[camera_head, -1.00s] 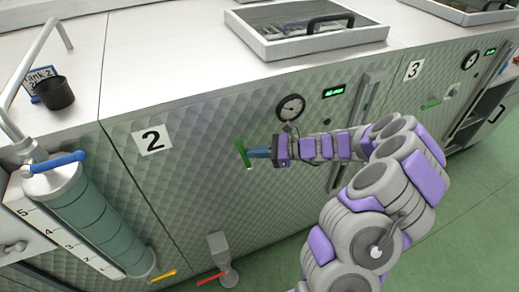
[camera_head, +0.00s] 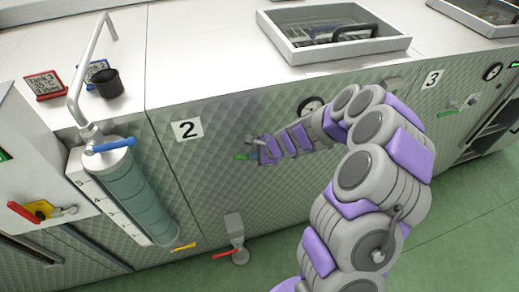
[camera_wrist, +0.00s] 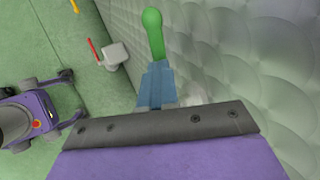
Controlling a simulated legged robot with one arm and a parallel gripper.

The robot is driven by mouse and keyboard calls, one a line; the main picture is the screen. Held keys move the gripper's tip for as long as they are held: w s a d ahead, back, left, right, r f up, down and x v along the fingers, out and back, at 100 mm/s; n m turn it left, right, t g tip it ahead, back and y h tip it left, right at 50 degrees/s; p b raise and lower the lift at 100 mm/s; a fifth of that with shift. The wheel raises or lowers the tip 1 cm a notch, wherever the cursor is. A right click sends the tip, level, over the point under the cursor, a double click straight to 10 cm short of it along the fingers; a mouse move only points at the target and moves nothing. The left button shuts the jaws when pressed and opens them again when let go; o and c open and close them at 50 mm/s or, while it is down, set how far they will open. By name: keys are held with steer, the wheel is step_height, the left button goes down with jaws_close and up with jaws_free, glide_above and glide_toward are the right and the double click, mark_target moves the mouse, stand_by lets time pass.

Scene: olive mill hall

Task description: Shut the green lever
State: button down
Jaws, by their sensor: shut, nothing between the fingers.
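The green lever (camera_head: 241,157) is on the quilted metal front of the unit marked 2. It now lies about level, pointing left, and part of it is hidden by my gripper (camera_head: 254,157). In the wrist view the green lever (camera_wrist: 153,34) shows its rounded end just beyond the blue fingertips (camera_wrist: 157,83) of my gripper. The fingers are shut with nothing between them. They are at the lever, but I cannot tell whether they touch it.
A second green lever (camera_head: 447,113) is on the unit marked 3. A blue-handled valve (camera_head: 114,145) tops the cylinder at left. A red-handled valve (camera_head: 228,253) and a yellow handle (camera_head: 183,247) are low down. Green floor is free at right.

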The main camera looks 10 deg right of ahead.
steer(key=a+f+h+p, duration=0.1)
steer(key=a+f+n+h+p, duration=0.1)
steer(key=h+p, duration=0.1)
steer(key=f+h+p, duration=0.1)
steer(key=h+p, duration=0.1)
steer(key=shift+s+a+f+n, duration=0.25)
steer(key=shift+a+f+n, duration=0.05)
steer(key=shift+a+f, duration=0.1)
stand_by(0.3)
steer(key=shift+s, duration=0.1)
stand_by(0.4)
steer(key=p+v, duration=0.3)
steer(key=v, duration=1.1)
steer(key=shift+t, duration=0.3)
steer(key=shift+a+f, duration=0.1)
